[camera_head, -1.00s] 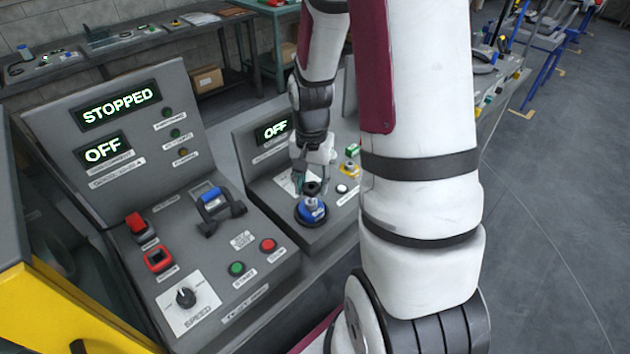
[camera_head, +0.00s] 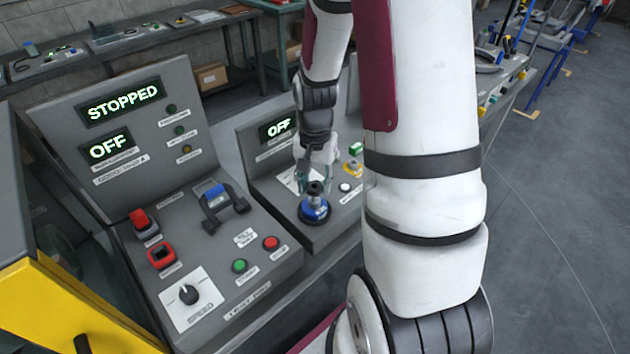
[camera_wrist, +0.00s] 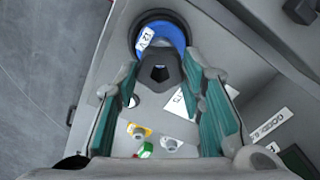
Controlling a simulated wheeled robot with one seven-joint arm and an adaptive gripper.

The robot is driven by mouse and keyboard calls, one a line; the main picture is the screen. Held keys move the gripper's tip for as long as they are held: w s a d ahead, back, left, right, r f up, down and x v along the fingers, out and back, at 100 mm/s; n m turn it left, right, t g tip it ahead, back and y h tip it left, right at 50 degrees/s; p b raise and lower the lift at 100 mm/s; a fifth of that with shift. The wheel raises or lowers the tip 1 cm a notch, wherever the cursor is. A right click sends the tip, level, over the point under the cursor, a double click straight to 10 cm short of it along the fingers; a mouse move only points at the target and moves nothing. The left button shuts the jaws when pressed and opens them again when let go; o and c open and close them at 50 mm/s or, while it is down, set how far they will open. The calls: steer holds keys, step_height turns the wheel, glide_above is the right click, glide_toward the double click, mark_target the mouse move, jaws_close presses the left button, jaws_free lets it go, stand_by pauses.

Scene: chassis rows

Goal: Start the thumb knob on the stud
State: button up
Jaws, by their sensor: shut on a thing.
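The thumb knob is a small dark faceted piece (camera_wrist: 160,73), and it also shows as a black piece in the head view (camera_head: 315,188). My gripper (camera_wrist: 161,80) is shut on it, with one teal-padded finger on each side. My gripper in the head view (camera_head: 317,178) points down over the right-hand panel. A blue round base with a dark rim (camera_head: 314,210) sits right below the knob. In the wrist view the blue base (camera_wrist: 176,36) shows behind the knob. The stud is hidden, so I cannot tell whether the knob touches it.
The right-hand panel (camera_head: 345,222) has a white button (camera_head: 345,187) and yellow and green parts beside my gripper. Its OFF display (camera_head: 277,129) stands behind. The left console (camera_head: 235,290) reads STOPPED and OFF, with a blue-handled latch (camera_head: 222,203) near the gap between panels.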

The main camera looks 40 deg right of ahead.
steer(key=shift+f+b, duration=0.35)
steer(key=shift+f, duration=0.65)
stand_by(0.4)
steer(key=m, duration=0.3)
steer(key=shift+m+b, duration=0.3)
steer(key=shift+b, duration=0.05)
steer(key=shift+s+m, duration=0.1)
steer(key=shift+m, duration=0.7)
steer(key=shift+s+m, duration=0.1)
steer(key=shift+m, duration=1.1)
steer(key=m, duration=0.2)
steer(key=shift+m+p, duration=0.3)
steer(key=shift+m, duration=0.1)
